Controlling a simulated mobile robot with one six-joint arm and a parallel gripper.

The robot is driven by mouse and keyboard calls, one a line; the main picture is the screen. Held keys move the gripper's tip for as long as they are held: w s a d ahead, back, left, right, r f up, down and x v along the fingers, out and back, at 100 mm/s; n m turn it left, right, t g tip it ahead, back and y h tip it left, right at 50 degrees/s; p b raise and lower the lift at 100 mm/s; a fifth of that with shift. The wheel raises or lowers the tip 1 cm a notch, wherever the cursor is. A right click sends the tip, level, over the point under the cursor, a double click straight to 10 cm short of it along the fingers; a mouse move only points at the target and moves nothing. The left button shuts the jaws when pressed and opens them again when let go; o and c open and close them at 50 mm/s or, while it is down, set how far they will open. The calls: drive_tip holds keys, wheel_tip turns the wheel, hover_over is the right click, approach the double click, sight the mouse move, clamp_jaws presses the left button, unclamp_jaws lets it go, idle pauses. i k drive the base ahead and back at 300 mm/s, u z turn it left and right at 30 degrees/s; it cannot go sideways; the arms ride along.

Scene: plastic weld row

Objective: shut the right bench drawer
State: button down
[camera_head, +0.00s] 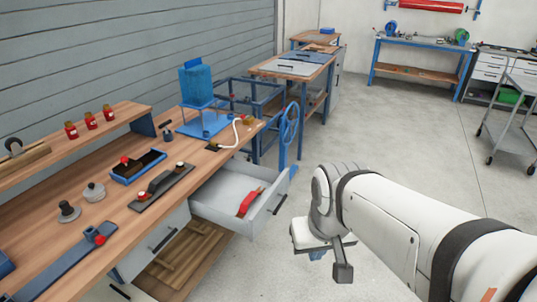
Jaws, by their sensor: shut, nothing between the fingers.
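The right bench drawer (225,192) is pulled out from under the wooden bench top (130,205). It is a light grey open box with a dark handle on its front. A red tool (249,203) lies inside it. My gripper (328,262) is shut and empty, to the right of the drawer front and apart from it in the picture. My forearm fills the lower right. The gripper's fingertips are only partly visible.
The bench holds a blue machine (197,85), a small tray (139,167), pots and red jars (91,120). A closed drawer (155,240) sits left of the open one. A grey cart (510,125) stands far right. The floor (400,140) beyond my arm is clear.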

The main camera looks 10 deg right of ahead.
sight(217, 200)
drive_tip(key=z, duration=0.05)
drive_tip(key=i, duration=1)
drive_tip(key=u, duration=0.05)
